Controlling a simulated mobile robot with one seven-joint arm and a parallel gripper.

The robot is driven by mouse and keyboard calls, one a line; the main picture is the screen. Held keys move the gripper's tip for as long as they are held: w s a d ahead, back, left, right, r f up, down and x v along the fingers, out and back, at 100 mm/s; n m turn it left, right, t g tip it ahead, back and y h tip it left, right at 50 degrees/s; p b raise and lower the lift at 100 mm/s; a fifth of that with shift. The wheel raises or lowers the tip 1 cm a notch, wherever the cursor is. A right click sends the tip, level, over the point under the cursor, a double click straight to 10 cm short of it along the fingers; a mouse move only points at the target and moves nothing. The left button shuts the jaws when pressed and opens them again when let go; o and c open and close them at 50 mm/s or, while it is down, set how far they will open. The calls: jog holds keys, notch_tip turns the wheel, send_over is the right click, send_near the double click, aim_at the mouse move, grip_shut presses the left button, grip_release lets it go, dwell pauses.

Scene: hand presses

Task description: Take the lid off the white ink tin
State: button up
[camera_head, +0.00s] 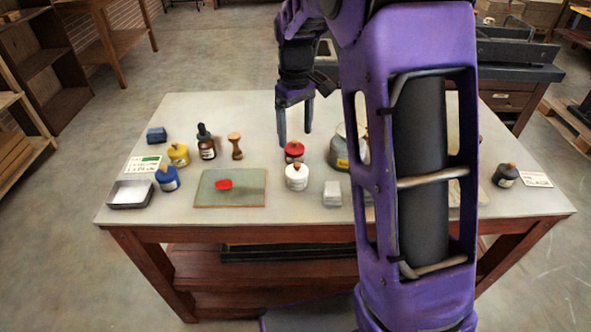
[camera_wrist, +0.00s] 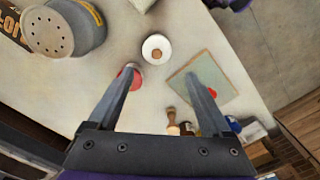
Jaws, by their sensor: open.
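The white ink tin (camera_head: 297,181) stands upright on the table, just right of the green board. It is topped by a lid with a small wooden knob (camera_head: 297,168). In the wrist view the white tin (camera_wrist: 152,42) is seen from above, knob in the middle, beyond the fingertips. My gripper (camera_head: 296,138) is open and empty, pointing down above the table. In the head view its fingers hang behind the white tin, close to the red tin (camera_head: 293,154). In the wrist view my gripper (camera_wrist: 160,74) has its left finger partly covering the red tin (camera_wrist: 137,80).
Left are a yellow tin (camera_head: 178,158), a blue tin (camera_head: 168,183), a dropper bottle (camera_head: 206,150), a wooden tool (camera_head: 236,148) and a metal tray (camera_head: 118,201). The green board (camera_head: 248,196) bears a red patch. A grey can (camera_wrist: 52,32) stands nearby; a dark tin (camera_head: 505,178) is far right.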

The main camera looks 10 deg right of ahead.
send_over(297, 165)
jog(key=f, duration=0.5)
jog(key=shift+a+f+b, duration=0.15)
jog(key=shift+a+b, duration=0.05)
jog(key=shift+b, duration=0.1)
jog(key=shift+w+d+f+b, duration=0.1)
jog(key=shift+d+f+b, duration=0.1)
jog(key=shift+f, duration=1.15)
jog(key=shift+w+d+f+b, duration=0.1)
jog(key=shift+f+b, duration=0.1)
jog(key=shift+f, duration=1.15)
jog(key=shift+s, duration=0.15)
grip_shut()
